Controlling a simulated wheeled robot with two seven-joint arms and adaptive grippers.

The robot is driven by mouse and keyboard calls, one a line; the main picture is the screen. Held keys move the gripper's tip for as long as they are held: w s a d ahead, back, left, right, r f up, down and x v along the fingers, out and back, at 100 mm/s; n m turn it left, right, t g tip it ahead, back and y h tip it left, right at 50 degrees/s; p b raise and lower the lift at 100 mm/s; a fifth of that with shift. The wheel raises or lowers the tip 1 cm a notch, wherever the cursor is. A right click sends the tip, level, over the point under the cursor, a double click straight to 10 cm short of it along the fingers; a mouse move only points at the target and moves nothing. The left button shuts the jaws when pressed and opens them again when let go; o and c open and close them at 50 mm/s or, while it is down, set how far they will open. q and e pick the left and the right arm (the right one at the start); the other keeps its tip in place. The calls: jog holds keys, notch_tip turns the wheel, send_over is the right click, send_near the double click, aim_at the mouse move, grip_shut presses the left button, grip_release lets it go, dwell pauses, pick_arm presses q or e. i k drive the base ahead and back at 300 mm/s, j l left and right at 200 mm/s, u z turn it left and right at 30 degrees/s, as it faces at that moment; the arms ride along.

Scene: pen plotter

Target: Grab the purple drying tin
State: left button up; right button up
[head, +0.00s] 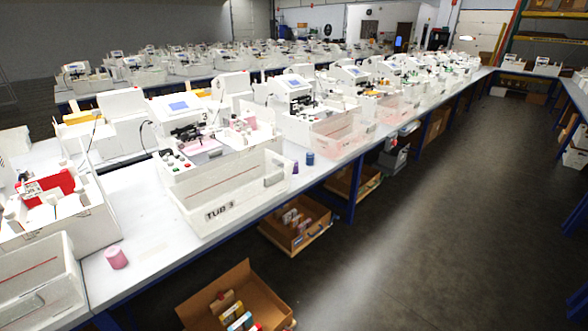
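A small purple cylinder (295,167) stands near the front edge of the long white table, just right of the white bin marked TUB 3 (205,221). It looks like the purple tin, but it is too small to read any label. A blue cylinder (310,158) stands close to its right. A larger pink cylinder (116,257) sits by itself on the table at the lower left. Neither of my grippers is in view.
White plotter machines (190,140) with clear and white bins line the table. Open cardboard boxes (235,302) sit below the table edge. The dark floor (420,240) to the right is clear. Another table (575,95) stands at the far right.

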aim_at(295, 171)
jog(key=i+l+z, duration=0.6)
jog(key=i, duration=0.15)
jog(key=i+l+z, duration=0.2)
jog(key=i+z, duration=0.45)
jog(key=i, duration=0.2)
jog(key=i+l, duration=0.1)
jog(key=i, duration=0.65)
jog(key=i+u, duration=0.4)
jog(key=i+l+u, duration=0.2)
jog(key=u, duration=0.15)
jog(key=i+l+u, duration=0.15)
jog(key=u, duration=0.3)
jog(key=i+l+u, duration=0.2)
jog(key=u, duration=0.25)
jog(key=i+l+u, duration=0.15)
jog(key=u, duration=0.25)
jog(key=i+l+u, duration=0.1)
jog(key=l+u, duration=1.15)
